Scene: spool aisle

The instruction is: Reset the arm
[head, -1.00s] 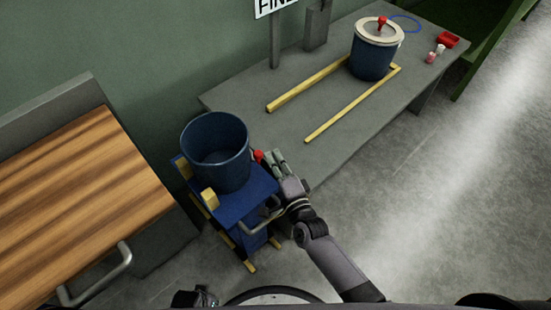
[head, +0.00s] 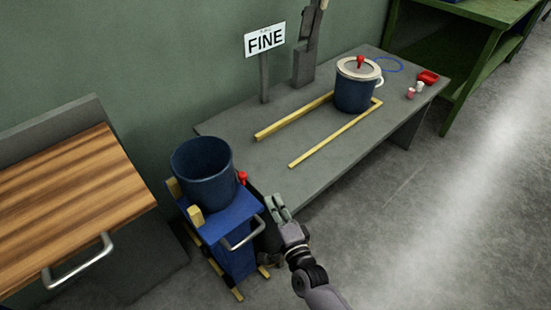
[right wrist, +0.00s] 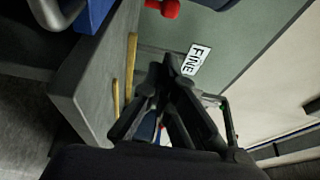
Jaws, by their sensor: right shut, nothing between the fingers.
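My right gripper (head: 277,205) is in the head view, right of the blue cart and near the front edge of the grey table. Its fingers are shut with nothing between them. In the right wrist view, the right gripper (right wrist: 165,80) points toward the green wall, with its fingers close together. My left gripper is not in view.
A blue cart (head: 236,215) with a metal handle carries an open dark blue bucket (head: 203,172). The grey table (head: 300,185) holds yellow rails (head: 335,132) and a lidded blue pot (head: 354,95). A wooden-topped bench (head: 60,200) is left. Floor at right is clear.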

